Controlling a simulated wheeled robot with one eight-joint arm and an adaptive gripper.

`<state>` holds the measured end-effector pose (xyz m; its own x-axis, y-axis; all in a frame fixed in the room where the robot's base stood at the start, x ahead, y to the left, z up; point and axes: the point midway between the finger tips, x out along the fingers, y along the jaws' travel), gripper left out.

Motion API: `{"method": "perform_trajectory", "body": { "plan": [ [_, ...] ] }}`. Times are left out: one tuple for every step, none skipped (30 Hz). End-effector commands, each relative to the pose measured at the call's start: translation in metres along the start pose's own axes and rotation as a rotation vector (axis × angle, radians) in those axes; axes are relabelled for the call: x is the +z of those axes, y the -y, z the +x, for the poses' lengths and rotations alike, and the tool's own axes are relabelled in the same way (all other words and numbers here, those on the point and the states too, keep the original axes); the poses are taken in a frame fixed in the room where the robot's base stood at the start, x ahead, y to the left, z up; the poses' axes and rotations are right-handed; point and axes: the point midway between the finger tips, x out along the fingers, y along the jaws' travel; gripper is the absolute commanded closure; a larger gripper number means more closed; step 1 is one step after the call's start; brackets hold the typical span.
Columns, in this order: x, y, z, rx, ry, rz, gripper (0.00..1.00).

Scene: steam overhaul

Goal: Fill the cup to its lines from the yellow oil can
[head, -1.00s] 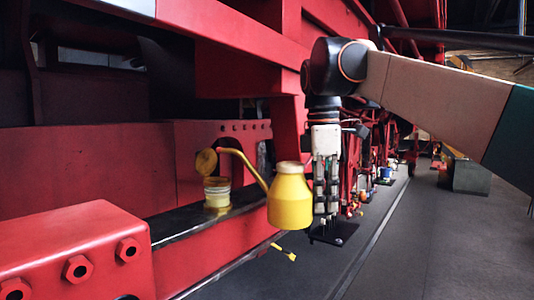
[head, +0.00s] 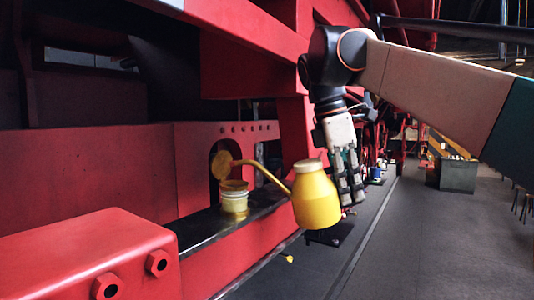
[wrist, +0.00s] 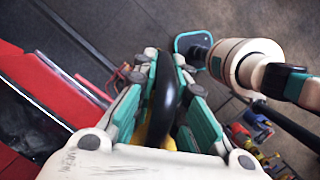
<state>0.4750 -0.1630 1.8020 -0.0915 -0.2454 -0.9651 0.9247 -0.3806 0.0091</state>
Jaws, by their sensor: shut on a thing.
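The yellow oil can (head: 318,203) hangs at my gripper (head: 350,188), its top tilted left toward the cup. My gripper is on the can's right side, shut on its handle; in the wrist view the dark curved handle (wrist: 167,88) lies between the fingers. The can's thin spout (head: 262,169) reaches left, its tip above the cup and near the lid. The cup (head: 234,203) is pale with a yellow rim and stands upright on a dark ledge. Its round yellow lid (head: 221,165) stands open. The oil level, the lines and any flow cannot be made out.
The dark ledge (head: 197,236) runs along the red frame. A red block with bolts (head: 88,255) is in the left foreground. Red framework (head: 246,70) rises behind and above the can. Grey floor (head: 430,245) lies open to the right.

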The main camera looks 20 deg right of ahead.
Motion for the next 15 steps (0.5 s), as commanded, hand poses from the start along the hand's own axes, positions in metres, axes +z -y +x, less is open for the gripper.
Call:
{"method": "perform_trajectory", "body": {
  "plan": [
    [0.006,0.001,-0.003,-0.001,0.014,0.001,1.00],
    [0.009,0.002,-0.004,0.000,0.024,0.001,1.00],
    [0.011,0.002,-0.004,0.000,0.032,0.001,1.00],
    [0.010,0.002,-0.004,0.000,0.030,0.001,1.00],
    [0.010,0.002,-0.003,0.000,0.030,0.001,1.00],
    [0.010,0.002,-0.003,0.000,0.030,0.001,1.00],
    [0.010,0.001,-0.003,0.000,0.030,0.001,1.00],
    [0.010,0.001,-0.003,0.000,0.031,0.001,1.00],
    [0.011,0.001,-0.002,0.000,0.033,0.001,1.00],
    [0.011,0.001,-0.002,0.000,0.035,0.001,1.00],
    [0.012,0.001,-0.001,0.000,0.037,0.001,1.00],
    [0.013,0.001,-0.001,0.001,0.041,0.000,1.00],
    [0.014,0.001,0.000,0.001,0.044,0.000,1.00],
    [0.015,0.001,0.001,0.001,0.048,0.000,1.00],
    [0.016,0.001,0.002,0.001,0.052,0.000,1.00]
  ]
}}
